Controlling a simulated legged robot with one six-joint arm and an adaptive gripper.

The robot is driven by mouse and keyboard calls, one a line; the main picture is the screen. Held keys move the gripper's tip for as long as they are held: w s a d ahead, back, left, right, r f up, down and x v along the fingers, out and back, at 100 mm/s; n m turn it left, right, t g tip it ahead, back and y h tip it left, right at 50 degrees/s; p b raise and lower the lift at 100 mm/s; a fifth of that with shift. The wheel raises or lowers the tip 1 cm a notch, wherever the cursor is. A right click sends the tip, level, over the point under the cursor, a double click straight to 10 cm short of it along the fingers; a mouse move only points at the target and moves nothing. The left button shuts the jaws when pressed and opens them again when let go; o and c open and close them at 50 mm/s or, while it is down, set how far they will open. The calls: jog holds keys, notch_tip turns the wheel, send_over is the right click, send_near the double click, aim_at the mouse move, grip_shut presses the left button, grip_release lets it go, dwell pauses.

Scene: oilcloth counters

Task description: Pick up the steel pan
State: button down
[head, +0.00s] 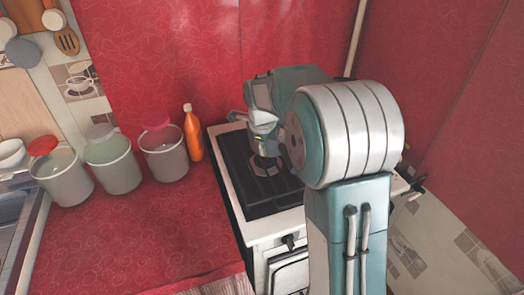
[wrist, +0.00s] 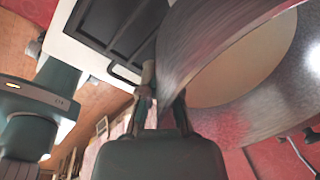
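The steel pan (wrist: 205,75) fills the right of the wrist view, very close, with a brushed grey wall around a tan round face. I do not make it out in the head view, where my arm covers part of the stove. My gripper (wrist: 162,98) is at the pan's lower left edge in the wrist view. Its two fingers stand apart, with the pan's edge at the gap between them. I cannot tell whether they press on it. In the head view my wrist is above the stove, and the fingertips are not clear.
The white stove (head: 225,160) has a dark top, which also shows in the wrist view (wrist: 105,30). An orange bottle (head: 193,135) stands close to its left. Several canisters (head: 113,170) line the red counter (head: 130,235). The counter's front is clear. A sink (head: 15,230) is at far left.

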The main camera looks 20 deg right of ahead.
aim_at(278, 147)
jog(key=s+r, duration=0.5)
jog(key=s, duration=0.4)
jog(key=shift+s+a, duration=0.25)
jog(key=shift+a, duration=0.1)
